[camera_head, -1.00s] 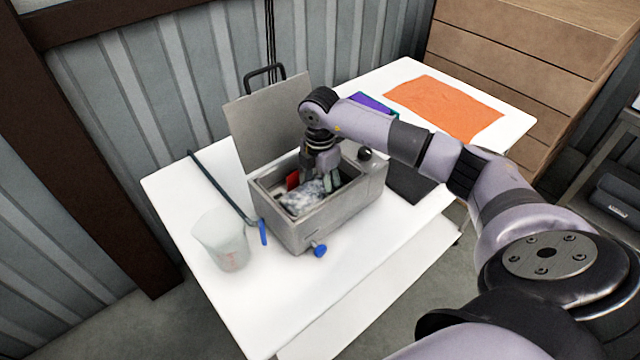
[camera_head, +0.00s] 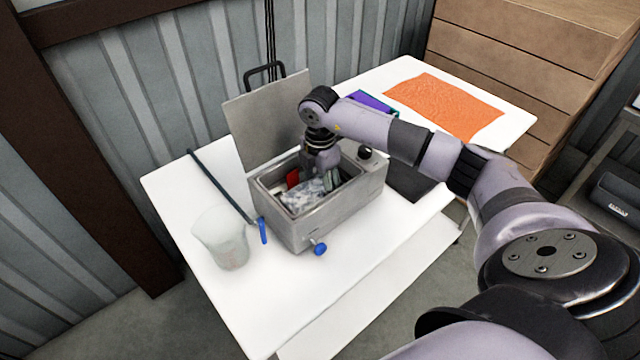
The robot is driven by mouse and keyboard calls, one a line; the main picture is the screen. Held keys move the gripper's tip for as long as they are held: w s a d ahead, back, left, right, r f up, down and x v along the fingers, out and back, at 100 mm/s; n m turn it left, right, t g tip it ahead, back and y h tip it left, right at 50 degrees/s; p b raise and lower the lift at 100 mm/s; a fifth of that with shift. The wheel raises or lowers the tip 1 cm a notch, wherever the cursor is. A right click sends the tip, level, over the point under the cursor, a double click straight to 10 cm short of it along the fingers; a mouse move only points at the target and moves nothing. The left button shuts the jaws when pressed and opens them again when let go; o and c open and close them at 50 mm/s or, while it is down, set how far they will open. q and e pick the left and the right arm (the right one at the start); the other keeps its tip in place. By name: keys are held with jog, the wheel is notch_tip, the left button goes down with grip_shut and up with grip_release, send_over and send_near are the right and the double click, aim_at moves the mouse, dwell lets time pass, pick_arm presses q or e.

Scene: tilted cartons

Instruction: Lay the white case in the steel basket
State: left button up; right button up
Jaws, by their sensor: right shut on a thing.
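The steel basket (camera_head: 336,213) is a grey box-like container with an open top and a raised lid (camera_head: 268,118), standing on the white table. A white-and-grey mottled case (camera_head: 303,198) lies in its opening, near the front wall. My right gripper (camera_head: 329,182) reaches down into the opening from above, at the right end of the case. It is shut on what appears to be the case, though the contact is partly hidden by the fingers and wall. My left gripper is out of view.
A red item (camera_head: 293,177) is inside the container. A blue knob (camera_head: 319,248) sticks out in front. An orange mat (camera_head: 444,106) and a purple item (camera_head: 371,101) lie behind.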

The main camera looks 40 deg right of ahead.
jog(key=o, duration=0.9)
jog(key=shift+o, duration=1.1)
jog(key=shift+w+f, duration=0.1)
jog(key=shift+w, duration=0.05)
notch_tip(320, 180, up, 12)
